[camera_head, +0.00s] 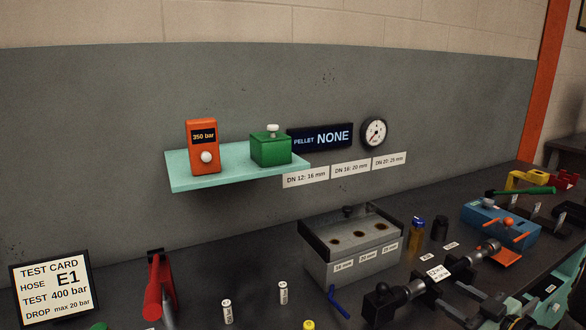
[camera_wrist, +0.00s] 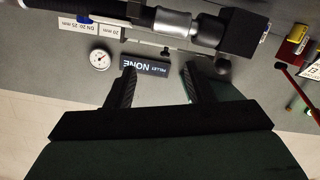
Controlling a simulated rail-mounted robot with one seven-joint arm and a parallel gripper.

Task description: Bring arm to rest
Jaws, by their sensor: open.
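My gripper (camera_wrist: 158,78) shows in the wrist view with its two dark fingers spread wide apart and nothing between them. The wrist picture is upside down. A hose assembly with a grey metal fitting (camera_wrist: 174,23) and a black end block (camera_wrist: 243,36) crosses the top of that view, beyond the fingertips and apart from them.
The teal shelf (camera_head: 220,181) holds an orange gauge box (camera_head: 203,148) and a green box (camera_head: 270,150). A grey block with holes (camera_head: 350,260), a red-handled tool (camera_head: 158,288), a blue vise (camera_head: 495,222) and a test card (camera_head: 53,288) crowd the bench. Free bench lies left of the block.

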